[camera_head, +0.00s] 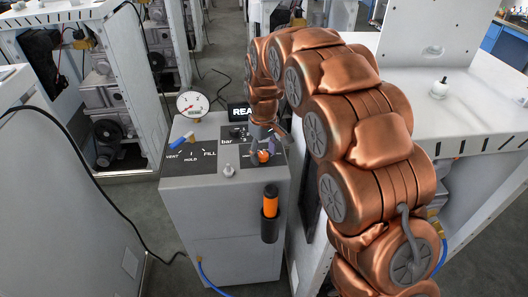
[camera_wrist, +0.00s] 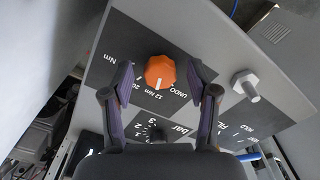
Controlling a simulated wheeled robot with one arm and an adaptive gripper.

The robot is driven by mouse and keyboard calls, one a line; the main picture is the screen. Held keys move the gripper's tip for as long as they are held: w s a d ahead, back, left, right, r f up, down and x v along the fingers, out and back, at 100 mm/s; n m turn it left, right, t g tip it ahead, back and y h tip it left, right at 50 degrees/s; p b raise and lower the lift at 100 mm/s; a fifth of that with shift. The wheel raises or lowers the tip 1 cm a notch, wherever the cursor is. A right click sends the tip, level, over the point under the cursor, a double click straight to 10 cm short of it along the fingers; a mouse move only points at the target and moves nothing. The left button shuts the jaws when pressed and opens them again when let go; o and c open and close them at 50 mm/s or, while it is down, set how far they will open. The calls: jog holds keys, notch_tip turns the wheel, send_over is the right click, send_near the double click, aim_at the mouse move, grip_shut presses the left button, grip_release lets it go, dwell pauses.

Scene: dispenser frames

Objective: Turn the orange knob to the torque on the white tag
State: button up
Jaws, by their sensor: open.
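The orange knob (camera_wrist: 160,72) sits on a dark panel, with labels around it reading UNDO, 12 Nm, 20 and another ending in Nm. A pale pointer mark on the knob faces the 12 Nm label. In the head view the knob (camera_head: 263,157) is on top of a grey cabinet (camera_head: 222,225). My gripper (camera_wrist: 160,77) is open, with one finger on each side of the knob and a gap on both sides. In the head view my gripper (camera_head: 263,148) points down over the knob. I cannot make out a white tag in either view.
A small black bar dial (camera_wrist: 154,132) is close to the knob. A bolt (camera_wrist: 245,84) stands up from the panel. A round gauge (camera_head: 192,104), a blue-handled lever (camera_head: 181,140) and a black REA sign (camera_head: 240,113) share the cabinet top. An orange-handled tool (camera_head: 270,200) hangs on its front.

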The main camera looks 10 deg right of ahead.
aim_at(264, 155)
jog(key=shift+r, duration=0.1)
notch_tip(264, 155, up, 12)
dwell(0.5)
jog(key=shift+d, duration=0.1)
